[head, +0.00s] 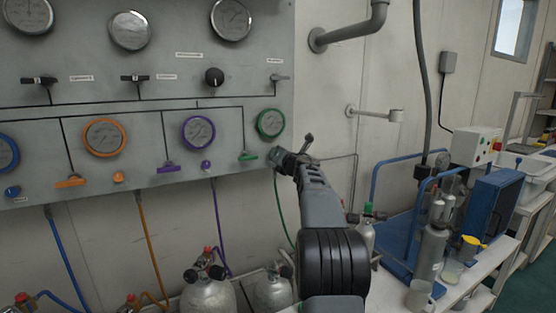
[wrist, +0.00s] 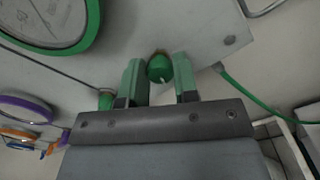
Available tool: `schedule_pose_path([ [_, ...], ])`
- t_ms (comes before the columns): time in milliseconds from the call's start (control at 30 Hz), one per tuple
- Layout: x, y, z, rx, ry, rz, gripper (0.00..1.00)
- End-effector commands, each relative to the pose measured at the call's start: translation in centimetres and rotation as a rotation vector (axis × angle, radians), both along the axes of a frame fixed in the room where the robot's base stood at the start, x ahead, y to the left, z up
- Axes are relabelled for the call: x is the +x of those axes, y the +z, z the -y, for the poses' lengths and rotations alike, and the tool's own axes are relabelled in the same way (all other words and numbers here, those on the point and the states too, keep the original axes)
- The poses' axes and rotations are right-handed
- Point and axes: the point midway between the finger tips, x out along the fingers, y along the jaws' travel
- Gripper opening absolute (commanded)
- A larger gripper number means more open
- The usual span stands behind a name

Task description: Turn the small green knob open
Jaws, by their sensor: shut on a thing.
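The small green knob (wrist: 160,68) sits at the lower edge of the grey panel in the wrist view, with a pale mark on its face. My gripper (wrist: 160,80) has one finger on each side of it and is shut on it. In the head view my gripper (head: 279,156) reaches the panel's lower right corner and hides the knob. The green-rimmed gauge (head: 270,123) is just above my gripper, and also shows at the upper left of the wrist view (wrist: 45,22). A green lever handle (head: 249,156) is just left of my gripper.
Purple (head: 206,165), orange (head: 118,177) and blue (head: 12,191) knobs line the panel to the left. A green hose (head: 279,208) hangs below my gripper. Gas cylinders (head: 208,293) stand below. A wall bracket (head: 375,112) and blue-framed equipment (head: 490,205) are to the right.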

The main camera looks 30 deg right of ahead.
Motion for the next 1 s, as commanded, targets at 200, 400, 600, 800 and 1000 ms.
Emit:
schedule_pose_path([
  [200,0.03,-0.16,-0.02,-0.065,0.001,-0.011,0.04],
  [400,0.03,-0.11,-0.02,-0.088,0.001,-0.014,0.04],
  [600,0.03,-0.09,-0.02,-0.091,0.001,-0.014,0.04],
  [800,0.03,-0.1,-0.03,-0.09,0.001,-0.014,0.3],
  [1000,0.02,-0.07,-0.02,-0.09,0.001,-0.014,0.49],
])
